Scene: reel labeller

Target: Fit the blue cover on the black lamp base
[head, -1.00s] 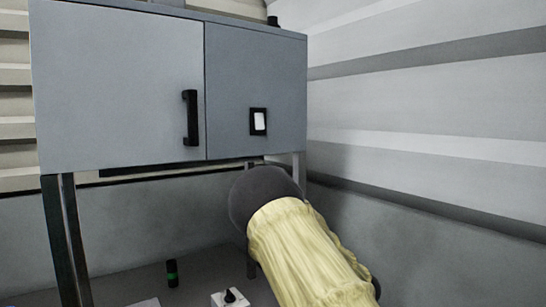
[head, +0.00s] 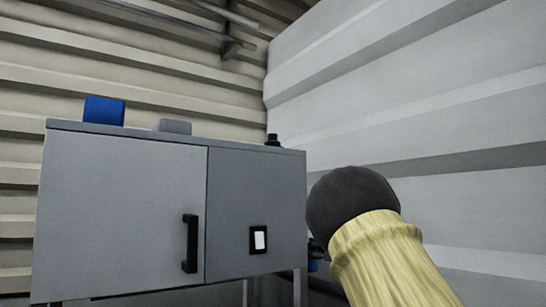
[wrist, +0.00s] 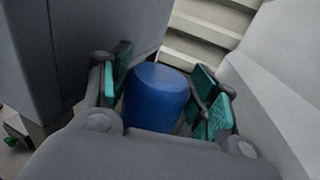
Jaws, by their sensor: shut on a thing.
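The blue cover (wrist: 156,98) is a rounded blue cylinder held between the teal pads of my gripper (wrist: 163,88) in the wrist view. A small blue part of it (head: 314,265) shows beside the cabinet's right edge in the head view, mostly hidden by my arm. The black lamp base (head: 273,140) is a small, short black piece on top of the cabinet, near its back right corner. Nothing blue sits on it. My gripper is right of the cabinet and below its top, apart from the lamp base.
The grey cabinet (head: 124,215) stands on legs, with a black handle (head: 190,243) and a white switch (head: 259,240). A blue block (head: 104,111) and a grey block (head: 175,127) stand on its top. A ribbed wall (head: 450,110) bounds the right side.

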